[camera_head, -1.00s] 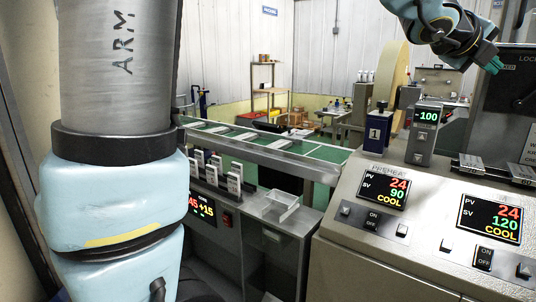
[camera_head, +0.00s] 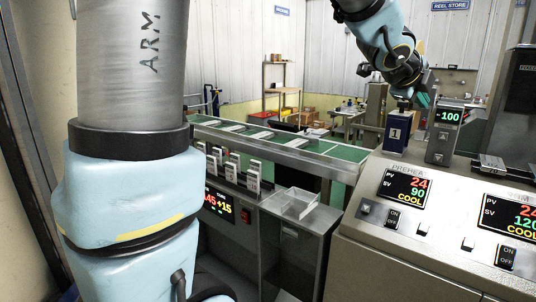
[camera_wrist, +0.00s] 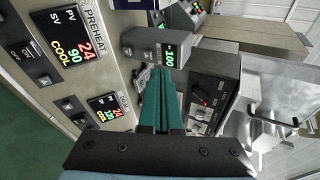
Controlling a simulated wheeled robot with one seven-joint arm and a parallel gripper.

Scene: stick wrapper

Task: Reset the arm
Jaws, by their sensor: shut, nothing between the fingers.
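My gripper (camera_head: 423,99) hangs at the upper right in the head view, above the sloped control panel and beside the small "-100" display unit (camera_head: 442,140). In the wrist view its two green fingers (camera_wrist: 169,100) lie close together, with nothing held between them. In the wrist view the "-100" unit (camera_wrist: 150,48) stands just beyond the fingertips. My arm's grey and pale blue links fill the left of the head view.
The control panel (camera_head: 385,243) carries the PREHEAT display (camera_head: 405,188) and several switches. A dark blue block marked 1 (camera_head: 397,133) stands behind it. A green conveyor (camera_head: 335,151) runs behind, and a clear tray (camera_head: 290,203) sits left of the panel.

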